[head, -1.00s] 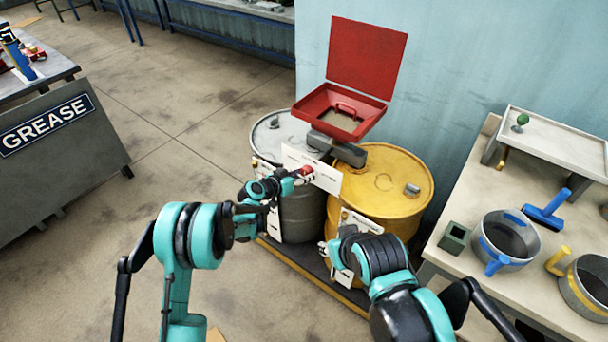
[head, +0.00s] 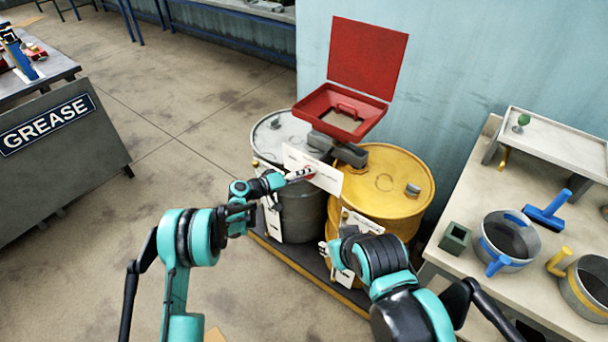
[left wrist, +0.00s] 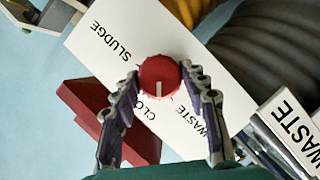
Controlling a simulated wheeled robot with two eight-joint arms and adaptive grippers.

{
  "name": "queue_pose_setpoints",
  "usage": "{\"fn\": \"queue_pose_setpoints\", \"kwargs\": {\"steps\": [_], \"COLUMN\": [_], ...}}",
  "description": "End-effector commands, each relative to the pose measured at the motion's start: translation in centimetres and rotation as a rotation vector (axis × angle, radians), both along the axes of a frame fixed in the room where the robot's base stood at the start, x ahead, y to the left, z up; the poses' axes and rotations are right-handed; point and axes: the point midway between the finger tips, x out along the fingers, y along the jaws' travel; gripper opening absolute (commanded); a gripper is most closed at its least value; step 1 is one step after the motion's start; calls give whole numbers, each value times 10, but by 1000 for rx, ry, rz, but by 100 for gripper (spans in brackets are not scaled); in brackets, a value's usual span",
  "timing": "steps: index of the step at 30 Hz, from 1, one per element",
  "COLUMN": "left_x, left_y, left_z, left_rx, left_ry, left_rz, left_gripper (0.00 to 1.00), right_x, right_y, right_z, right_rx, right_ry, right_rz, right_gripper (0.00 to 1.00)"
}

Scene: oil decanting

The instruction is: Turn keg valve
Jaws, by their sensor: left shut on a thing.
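The valve knob (left wrist: 159,76) is round and red with a white pointer line, which points down in the left wrist view. It sits in front of a white label plate (head: 322,180) reading SLUDGE, WASTE and a partly hidden CLO word. My left gripper (head: 303,174) is shut on the knob, with one finger on each side of it in the left wrist view. The plate stands in front of a grey drum (head: 300,208) and a yellow drum (head: 410,200). My right arm covers part of the yellow drum, and its gripper's fingers cannot be made out.
A red funnel tray (head: 318,104) with a raised lid sits above the drums. At right, a bench (head: 455,215) holds a pot with blue handles (head: 505,238), a yellow-handled pot (head: 585,285) and a green box (head: 454,238). A GREASE cabinet (head: 60,165) stands left. Floor between is clear.

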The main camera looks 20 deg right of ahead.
Motion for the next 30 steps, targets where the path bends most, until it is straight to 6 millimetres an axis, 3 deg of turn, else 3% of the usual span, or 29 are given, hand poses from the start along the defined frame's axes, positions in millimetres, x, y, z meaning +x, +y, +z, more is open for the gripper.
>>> {"fn": "queue_pose_setpoints", "kwargs": {"steps": [15,30], "left_x": [1,1], "left_y": [1,1], "left_z": [-3,-4], "left_rx": [-229,-282], "left_ry": [293,364], "left_rz": [1,1], "left_gripper": [15,15], "right_x": [0,0], "right_y": [0,0], "right_z": [0,0], "right_rx": [0,0], "right_ry": [0,0], "right_rz": [0,0], "right_gripper": [34,34]}}
